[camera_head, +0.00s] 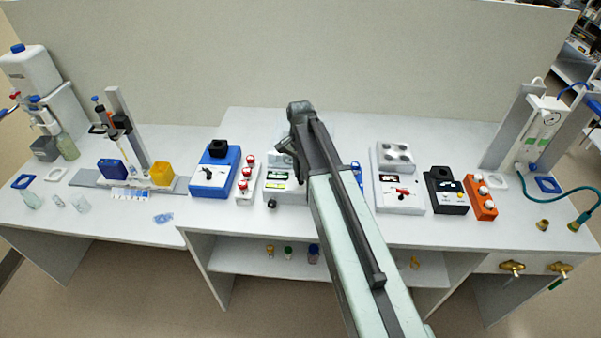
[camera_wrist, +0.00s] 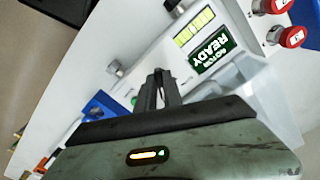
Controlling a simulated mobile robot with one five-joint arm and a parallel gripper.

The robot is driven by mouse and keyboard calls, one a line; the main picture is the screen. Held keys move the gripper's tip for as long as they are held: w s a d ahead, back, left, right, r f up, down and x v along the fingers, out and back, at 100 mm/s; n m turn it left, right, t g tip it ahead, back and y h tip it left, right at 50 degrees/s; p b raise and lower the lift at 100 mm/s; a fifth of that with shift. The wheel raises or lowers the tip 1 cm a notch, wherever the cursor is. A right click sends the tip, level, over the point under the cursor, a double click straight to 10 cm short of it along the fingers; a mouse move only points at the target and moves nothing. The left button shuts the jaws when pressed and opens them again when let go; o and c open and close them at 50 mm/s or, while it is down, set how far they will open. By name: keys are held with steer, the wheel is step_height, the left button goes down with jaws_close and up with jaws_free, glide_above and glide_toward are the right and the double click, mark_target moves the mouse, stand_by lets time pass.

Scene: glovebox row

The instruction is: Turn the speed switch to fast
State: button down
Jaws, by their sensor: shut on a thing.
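A white instrument (camera_head: 272,196) with a lit display stands near the middle of the bench, partly behind my arm. The wrist view shows its white panel (camera_wrist: 165,58) close up, with a yellow-green display (camera_wrist: 194,27) and a green "ROTOR READY" label (camera_wrist: 211,53). My gripper (camera_wrist: 157,88) is at this panel beside the label, its dark fingers shut on what appears to be the speed switch. The fingers hide the switch, so its setting cannot be read. A green button (camera_wrist: 134,101) shows just beside the fingers.
Red-capped items (camera_head: 247,170) stand close to the left of the instrument, and a blue device (camera_head: 213,178) beyond them. To the right are another white instrument (camera_head: 399,200) with a red switch, a black device (camera_head: 446,191) and an orange rack (camera_head: 481,205).

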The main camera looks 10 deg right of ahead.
steer(key=c, duration=1.5)
jaws_free()
step_height(320, 180, up, 8)
steer(key=p, duration=0.8)
steer(key=shift+f, duration=0.1)
